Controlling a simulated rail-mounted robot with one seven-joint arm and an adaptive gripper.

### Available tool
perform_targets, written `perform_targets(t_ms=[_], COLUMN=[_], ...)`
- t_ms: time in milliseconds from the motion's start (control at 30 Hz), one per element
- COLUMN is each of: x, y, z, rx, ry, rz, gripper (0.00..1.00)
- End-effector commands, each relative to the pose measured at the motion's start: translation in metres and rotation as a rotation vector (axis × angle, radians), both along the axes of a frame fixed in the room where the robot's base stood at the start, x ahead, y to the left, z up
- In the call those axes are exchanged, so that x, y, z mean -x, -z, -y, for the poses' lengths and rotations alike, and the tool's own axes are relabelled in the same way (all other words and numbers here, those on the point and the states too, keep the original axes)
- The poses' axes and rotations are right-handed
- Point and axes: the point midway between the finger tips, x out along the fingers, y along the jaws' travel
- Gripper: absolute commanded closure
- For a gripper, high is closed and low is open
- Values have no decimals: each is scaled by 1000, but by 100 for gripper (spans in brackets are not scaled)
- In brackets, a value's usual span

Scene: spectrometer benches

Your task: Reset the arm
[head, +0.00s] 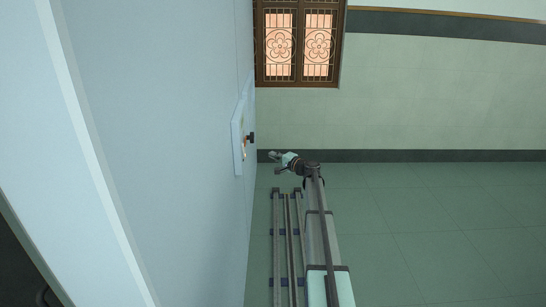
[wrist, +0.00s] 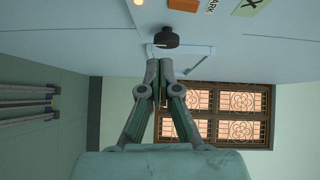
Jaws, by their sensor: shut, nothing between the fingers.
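My gripper (wrist: 159,66) is in the middle of the wrist view, its two fingers together at the tips with nothing between them. In the head view my arm's end shows small near the centre, beside the pale blue bench wall (head: 180,130). In the wrist view a black round knob (wrist: 166,38) appears just beyond the fingertips on a pale blue panel, with a visible gap between. In the head view the same panel (head: 238,145) carries the black knob (head: 251,137), apart from my arm.
Metal floor rails (head: 276,240) run beside my arm. A brown lattice window (head: 297,42) is in the far wall and also shows in the wrist view (wrist: 220,112). The floor (head: 430,230) at right is clear.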

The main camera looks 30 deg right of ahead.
Motion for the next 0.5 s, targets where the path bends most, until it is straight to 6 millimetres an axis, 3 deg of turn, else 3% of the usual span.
perform_targets(t_ms=[333,433,500], x=[4,22,44], y=[8,25,56], z=[-7,-22,-38], rx=[24,98,156], ry=[-31,-73,-109], rz=[-29,-94,-169], gripper=[100,100,100])
